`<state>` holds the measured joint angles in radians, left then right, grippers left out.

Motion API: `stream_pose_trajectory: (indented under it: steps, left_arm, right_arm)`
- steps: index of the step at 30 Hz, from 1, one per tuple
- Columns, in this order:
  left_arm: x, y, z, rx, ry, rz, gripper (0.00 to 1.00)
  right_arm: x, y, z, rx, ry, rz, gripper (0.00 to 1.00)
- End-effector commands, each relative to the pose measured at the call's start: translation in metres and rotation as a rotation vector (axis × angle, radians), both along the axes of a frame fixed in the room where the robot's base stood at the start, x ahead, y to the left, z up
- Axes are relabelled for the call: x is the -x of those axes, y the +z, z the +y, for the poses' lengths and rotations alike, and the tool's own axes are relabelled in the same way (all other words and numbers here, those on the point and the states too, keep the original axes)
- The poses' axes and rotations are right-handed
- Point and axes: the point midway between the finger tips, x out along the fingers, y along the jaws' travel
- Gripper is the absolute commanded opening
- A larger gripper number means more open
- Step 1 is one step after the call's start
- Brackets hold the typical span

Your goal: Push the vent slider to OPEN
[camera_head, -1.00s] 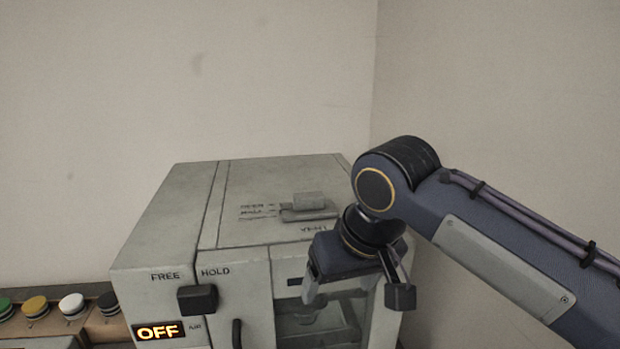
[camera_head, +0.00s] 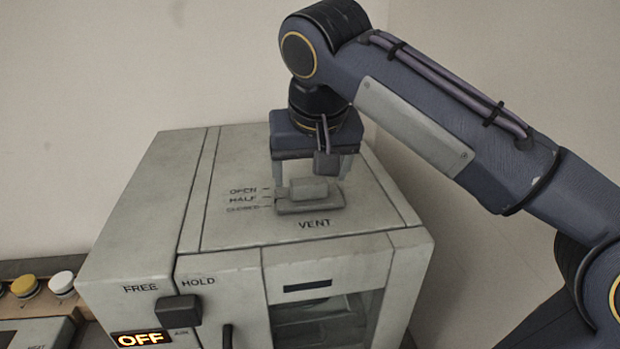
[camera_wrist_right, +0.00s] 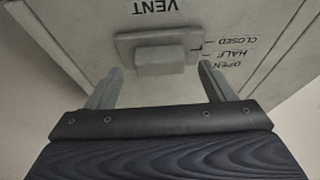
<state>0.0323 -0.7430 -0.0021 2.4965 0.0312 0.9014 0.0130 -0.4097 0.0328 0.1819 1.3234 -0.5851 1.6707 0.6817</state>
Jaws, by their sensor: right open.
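The vent slider has a pale grey block knob (camera_head: 309,189) on a flat plate (camera_head: 312,208) on top of the grey cabinet. The labels OPEN, HALF and CLOSED (camera_head: 243,198) run beside it, with OPEN farthest back. The knob stands level with these labels; I cannot tell exactly which mark it is at. My right gripper (camera_head: 311,179) points down over the cabinet top, open, its fingers to either side at the knob's back. In the right wrist view, the knob (camera_wrist_right: 160,60) shows between and just beyond the open fingertips (camera_wrist_right: 160,72). I cannot tell if they touch it. My left gripper is out of view.
The cabinet (camera_head: 150,220) has a FREE/HOLD dark knob (camera_head: 178,311), a lit OFF display (camera_head: 142,338), a dark handle (camera_head: 227,337) and a window on its front. Coloured buttons (camera_head: 62,283) sit at lower left. Bare walls stand behind.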

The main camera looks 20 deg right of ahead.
Motion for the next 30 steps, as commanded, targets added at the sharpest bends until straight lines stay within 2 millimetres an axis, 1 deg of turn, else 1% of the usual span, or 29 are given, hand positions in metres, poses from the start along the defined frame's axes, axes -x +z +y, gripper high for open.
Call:
stream_pose_trajectory:
  steps: [1, 6, 9, 16, 17, 30]
  left_arm:
    - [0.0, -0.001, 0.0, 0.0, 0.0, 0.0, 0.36]
    - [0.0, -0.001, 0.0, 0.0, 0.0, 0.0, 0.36]
    - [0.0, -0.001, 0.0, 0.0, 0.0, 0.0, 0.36]
    - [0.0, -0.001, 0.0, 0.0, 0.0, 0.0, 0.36]
    - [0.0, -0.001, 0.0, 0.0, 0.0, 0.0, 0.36]
    - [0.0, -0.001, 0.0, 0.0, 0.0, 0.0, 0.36]
  right_arm:
    - [-0.002, -0.008, -0.002, 0.001, -0.002, 0.002, 0.76]
    - [-0.009, -0.023, -0.003, 0.0, -0.001, 0.0, 0.76]
    - [-0.011, -0.027, -0.003, 0.0, 0.0, 0.0, 0.76]
    - [-0.011, -0.028, -0.003, -0.001, -0.001, 0.0, 0.76]
    - [-0.011, -0.028, -0.003, -0.001, -0.001, 0.0, 0.74]
    - [-0.011, -0.028, -0.003, -0.001, -0.001, 0.0, 0.16]
